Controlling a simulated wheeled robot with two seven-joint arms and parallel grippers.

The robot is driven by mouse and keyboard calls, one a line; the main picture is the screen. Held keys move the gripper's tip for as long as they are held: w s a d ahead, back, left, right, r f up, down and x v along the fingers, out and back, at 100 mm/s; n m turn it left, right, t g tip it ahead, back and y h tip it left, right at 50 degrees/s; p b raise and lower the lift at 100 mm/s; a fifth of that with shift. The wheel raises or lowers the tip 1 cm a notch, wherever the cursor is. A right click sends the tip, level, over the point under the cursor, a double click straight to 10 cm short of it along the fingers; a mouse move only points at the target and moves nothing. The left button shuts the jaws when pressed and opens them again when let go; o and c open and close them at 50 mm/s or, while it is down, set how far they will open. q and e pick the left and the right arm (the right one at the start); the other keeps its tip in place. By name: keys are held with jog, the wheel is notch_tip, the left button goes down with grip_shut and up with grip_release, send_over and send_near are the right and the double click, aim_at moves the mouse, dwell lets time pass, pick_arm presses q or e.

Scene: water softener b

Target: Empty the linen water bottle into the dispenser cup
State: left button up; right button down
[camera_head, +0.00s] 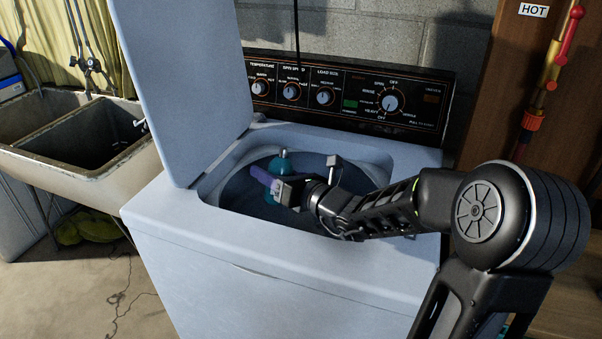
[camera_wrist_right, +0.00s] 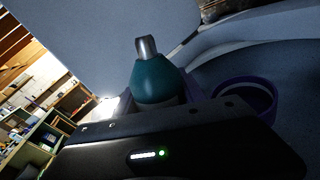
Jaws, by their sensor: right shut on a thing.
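The linen water bottle appears to be the teal bottle with a grey metallic top (camera_head: 282,166). It stands roughly upright over the open washer tub, and it also shows in the right wrist view (camera_wrist_right: 160,82). My right gripper (camera_head: 284,190) is shut on it, hiding its middle and part of its lower body. A purple piece (camera_head: 261,176) shows just left of the gripper. In the right wrist view a purple ring with an open mouth (camera_wrist_right: 268,97) lies right of the bottle; it looks like the dispenser cup. I cannot tell whether bottle and cup touch. My left gripper is out of view.
The washer (camera_head: 270,285) stands with its lid (camera_head: 187,80) raised at the left. The tub rim surrounds my right gripper. The control panel (camera_head: 350,98) rises behind. A double sink (camera_head: 75,140) stands at the left, and pipes (camera_head: 547,85) run along the right wall.

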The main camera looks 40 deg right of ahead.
jog(key=shift+s+a+f+m+g+y+p, duration=0.1)
jog(key=shift+f+m+g+y+p, duration=0.5)
jog(key=shift+m+p, duration=1)
jog(key=shift+w+a+f+m+g+y+p, duration=0.15)
jog(key=shift+f+m+p, duration=0.85)
jog(key=shift+p, duration=1.15)
jog(key=shift+s+f+m+g+y+p, duration=0.2)
jog(key=shift+f+m+g+p, duration=0.45)
jog(key=shift+m+p, duration=0.95)
jog(key=shift+f+p, duration=0.3)
jog(key=shift+p, duration=0.1)
jog(key=shift+r+y+p, duration=0.1)
jog(key=shift+y+p, duration=0.15)
jog(key=shift+p, duration=0.15)
